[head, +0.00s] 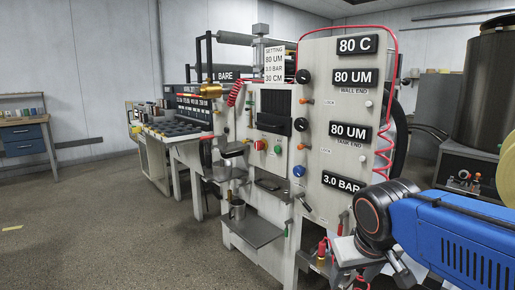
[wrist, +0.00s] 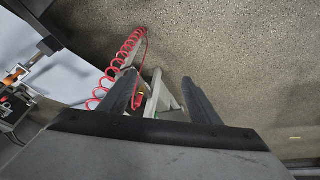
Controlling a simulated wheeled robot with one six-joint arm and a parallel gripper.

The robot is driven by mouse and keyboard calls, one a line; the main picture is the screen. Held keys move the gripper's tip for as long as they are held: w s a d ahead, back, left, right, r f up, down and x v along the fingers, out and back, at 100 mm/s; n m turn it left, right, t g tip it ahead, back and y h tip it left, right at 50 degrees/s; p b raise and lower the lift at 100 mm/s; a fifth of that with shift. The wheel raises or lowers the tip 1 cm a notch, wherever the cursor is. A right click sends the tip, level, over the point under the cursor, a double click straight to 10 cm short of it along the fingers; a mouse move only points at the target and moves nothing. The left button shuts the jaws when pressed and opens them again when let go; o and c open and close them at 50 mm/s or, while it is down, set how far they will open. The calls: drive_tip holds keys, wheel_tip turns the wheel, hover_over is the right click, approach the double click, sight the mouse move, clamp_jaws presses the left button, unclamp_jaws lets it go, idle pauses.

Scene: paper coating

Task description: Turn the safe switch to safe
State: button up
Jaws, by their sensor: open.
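No switch carries a readable "safe" label, so I cannot tell which control is the safe switch. The upright machine panel (head: 330,135) in the head view bears black knobs (head: 303,76), a blue knob (head: 299,171), a red button (head: 260,145), a green button (head: 277,150) and small orange levers. In the wrist view my gripper (wrist: 160,77) is open, with its two dark fingers apart and nothing held. Pale machine parts (wrist: 155,95) show beyond and between the fingers. In the head view my gripper cannot be made out clearly; my blue arm is at the lower right.
A red coiled hose (wrist: 122,60) hangs close to the left finger in the wrist view. A grey shelf (head: 250,231) juts from the machine's front. A workbench (head: 24,138) stands far left, a large dark tank (head: 490,85) at right. The left floor is open.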

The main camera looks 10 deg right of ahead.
drive_tip(key=w+r+m+h, duration=0.25)
drive_tip(key=w+r, duration=0.25)
drive_tip(key=w, duration=0.8)
drive_tip(key=w+a+r+m+h, duration=0.1)
drive_tip(key=w+r+h, duration=0.3)
drive_tip(key=w, duration=0.9)
drive_tip(key=w+r+m+h, duration=0.15)
drive_tip(key=w+r, duration=0.35)
drive_tip(key=w, duration=0.8)
drive_tip(key=m+t+h, duration=0.5)
drive_tip(key=m+h, duration=0.1)
drive_tip(key=m, duration=0.2)
approach(257, 146)
drive_tip(key=x, duration=1)
drive_tip(key=shift+w+d+f, duration=0.1)
drive_tip(key=shift+w+d, duration=0.05)
drive_tip(key=shift+w, duration=0.15)
drive_tip(key=c, duration=1.1)
drive_tip(key=shift+o, duration=0.2)
